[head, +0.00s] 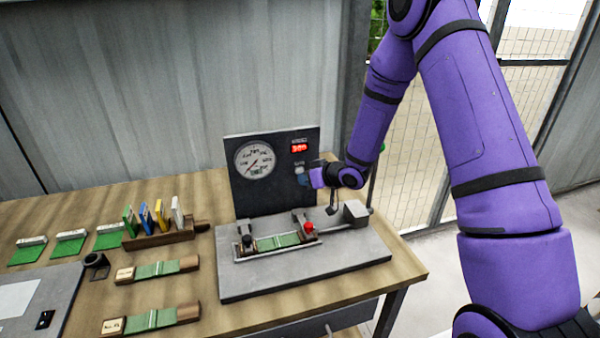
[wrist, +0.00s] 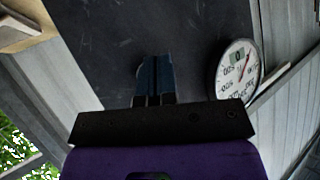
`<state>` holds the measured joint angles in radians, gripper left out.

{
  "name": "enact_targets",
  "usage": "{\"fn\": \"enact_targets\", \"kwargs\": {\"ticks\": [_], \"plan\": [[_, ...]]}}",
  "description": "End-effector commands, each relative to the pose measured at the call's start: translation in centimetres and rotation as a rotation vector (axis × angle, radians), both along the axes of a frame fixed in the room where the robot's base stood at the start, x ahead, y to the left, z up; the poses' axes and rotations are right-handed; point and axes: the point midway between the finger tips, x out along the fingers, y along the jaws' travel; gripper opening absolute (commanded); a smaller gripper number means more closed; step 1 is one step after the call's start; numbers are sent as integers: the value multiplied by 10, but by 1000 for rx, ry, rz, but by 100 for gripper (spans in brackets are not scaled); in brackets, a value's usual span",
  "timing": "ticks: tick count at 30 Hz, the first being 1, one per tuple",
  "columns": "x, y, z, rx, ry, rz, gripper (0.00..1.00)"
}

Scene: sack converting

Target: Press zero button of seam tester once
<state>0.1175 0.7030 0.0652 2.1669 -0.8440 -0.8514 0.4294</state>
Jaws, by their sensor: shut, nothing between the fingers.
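The seam tester's black upright panel (head: 270,195) stands at the back of its grey base. In the wrist view my shut fingers (wrist: 154,75) point at the dark panel (wrist: 120,30), with the dial (wrist: 236,68) to the right. The zero button is not clearly visible; my fingertips cover that area. I cannot tell whether they touch it.
On the tester base, a green strip (head: 278,242) lies in a clamp with a black knob (head: 247,242) and a red knob (head: 309,228). A wooden rack (head: 160,237) of coloured cards and several green samples stand to the left. A metal block (head: 355,213) is below my wrist.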

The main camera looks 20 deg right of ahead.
Motion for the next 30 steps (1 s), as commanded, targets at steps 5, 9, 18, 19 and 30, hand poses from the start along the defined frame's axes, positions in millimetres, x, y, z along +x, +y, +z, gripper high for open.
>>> {"fn": "enact_targets", "kwargs": {"ticks": [5,9,18,19,30], "plan": [[4,-1,0,0,1,-1,0],[4,0,0,0,1,-1,0],[5,0,0,1,1,0,0],[5,0,0,1,1,0,0],[9,0,0,1,1,0,0]]}}
